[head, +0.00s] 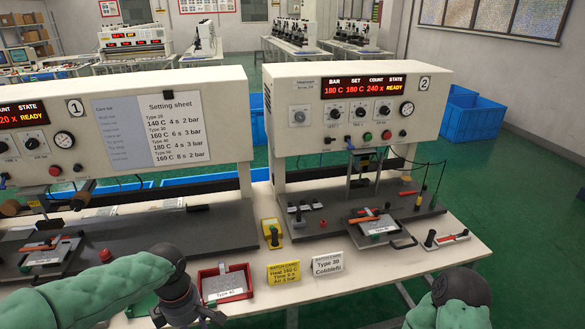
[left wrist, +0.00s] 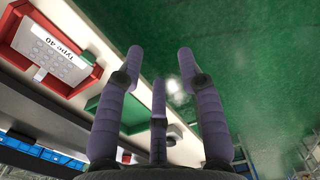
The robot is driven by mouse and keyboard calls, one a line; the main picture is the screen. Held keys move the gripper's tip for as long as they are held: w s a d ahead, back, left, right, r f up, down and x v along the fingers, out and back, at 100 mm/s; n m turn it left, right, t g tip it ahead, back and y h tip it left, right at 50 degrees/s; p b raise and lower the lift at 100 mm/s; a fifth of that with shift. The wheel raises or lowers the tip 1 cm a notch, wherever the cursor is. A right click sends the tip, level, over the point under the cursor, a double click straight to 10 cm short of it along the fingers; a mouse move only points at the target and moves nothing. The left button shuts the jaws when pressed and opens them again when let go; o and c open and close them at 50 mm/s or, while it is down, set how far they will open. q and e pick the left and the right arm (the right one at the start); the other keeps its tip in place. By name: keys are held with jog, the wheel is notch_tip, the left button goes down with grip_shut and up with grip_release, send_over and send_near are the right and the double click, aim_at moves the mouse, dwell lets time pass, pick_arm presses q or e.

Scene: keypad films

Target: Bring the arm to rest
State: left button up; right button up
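My left arm (head: 90,290) comes in from the left over the front of the table. Its gripper (head: 203,312) is at the bottom edge of the head view, just left of and nearer than a red tray. In the left wrist view the purple fingers of my left gripper (left wrist: 160,62) stand apart with nothing between them, with green floor beyond. My right arm (head: 460,290) shows as a green rounded part at the bottom right. My right gripper is out of view.
The red tray (head: 204,273) holds a sheet labelled Type 40 and shows in the left wrist view (left wrist: 95,72). Yellow (head: 284,273) and white (head: 328,264) cards stand beside it. Press 1 (head: 220,85) and press 2 (head: 270,85) stand behind. Green floor is open at right.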

pick_arm(q)
jog(key=s+d+f+m+h, duration=0.15)
jog(key=d+f+m, duration=0.35)
jog(key=f, duration=0.5)
jog(key=d+f+m+h, duration=0.2)
jog(key=d+f+m, duration=0.25)
jog(key=f, duration=0.55)
jog(key=s+d+f+m, duration=0.4)
jog(key=s+f+m, duration=0.4)
jog(key=f, duration=0.5)
jog(key=shift+s, duration=1.05)
